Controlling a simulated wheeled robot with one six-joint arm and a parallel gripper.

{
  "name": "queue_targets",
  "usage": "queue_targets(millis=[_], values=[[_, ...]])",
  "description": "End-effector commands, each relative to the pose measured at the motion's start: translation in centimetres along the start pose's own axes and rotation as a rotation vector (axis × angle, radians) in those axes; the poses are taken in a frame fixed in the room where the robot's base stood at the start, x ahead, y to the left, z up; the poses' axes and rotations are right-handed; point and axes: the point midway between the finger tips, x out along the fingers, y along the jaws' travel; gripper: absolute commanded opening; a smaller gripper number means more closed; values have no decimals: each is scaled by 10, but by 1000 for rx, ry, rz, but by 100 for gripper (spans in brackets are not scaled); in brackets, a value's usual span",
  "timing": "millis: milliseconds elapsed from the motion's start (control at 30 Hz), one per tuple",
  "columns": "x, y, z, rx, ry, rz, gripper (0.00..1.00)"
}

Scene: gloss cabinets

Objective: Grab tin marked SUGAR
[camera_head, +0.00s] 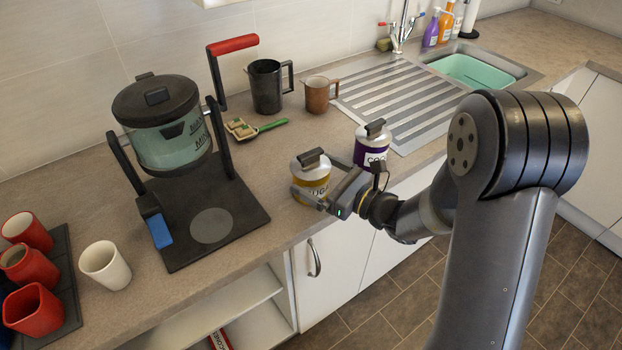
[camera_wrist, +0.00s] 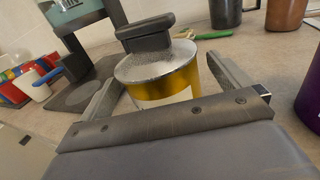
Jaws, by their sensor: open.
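The SUGAR tin (camera_head: 312,184) is yellow with a silver lid and a dark block handle, standing upright on the counter near its front edge. Its label is partly hidden by my gripper in the head view. My gripper (camera_head: 320,194) is open at the tin, low beside its body. In the wrist view the tin (camera_wrist: 163,82) stands between the two fingers of my gripper (camera_wrist: 165,85), with gaps showing on both sides. The tin's lower part is hidden behind the gripper body.
A purple tin marked COCO (camera_head: 372,147) stands just right of the SUGAR tin, close to my wrist. A blender-like machine (camera_head: 165,140) stands to the left.

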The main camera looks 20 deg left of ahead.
Motion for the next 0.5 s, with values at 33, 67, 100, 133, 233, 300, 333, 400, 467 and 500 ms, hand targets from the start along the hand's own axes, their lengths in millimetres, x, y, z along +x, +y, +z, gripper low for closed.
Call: queue_targets(millis=[33,67,100,133,233,300,333,400,467,500], values=[[8,1,1,0,0,3,98],[12,1,1,1,0,3,98],[16,1,1,0,0,2,98],[18,0,1,0,0,2,98],[22,0,0,0,0,-1,98],[22,0,0,0,0,-1,98],[21,0,0,0,0,-1,98],[21,0,0,0,0,-1,98],[21,0,0,0,0,-1,95],[21,0,0,0,0,-1,91]])
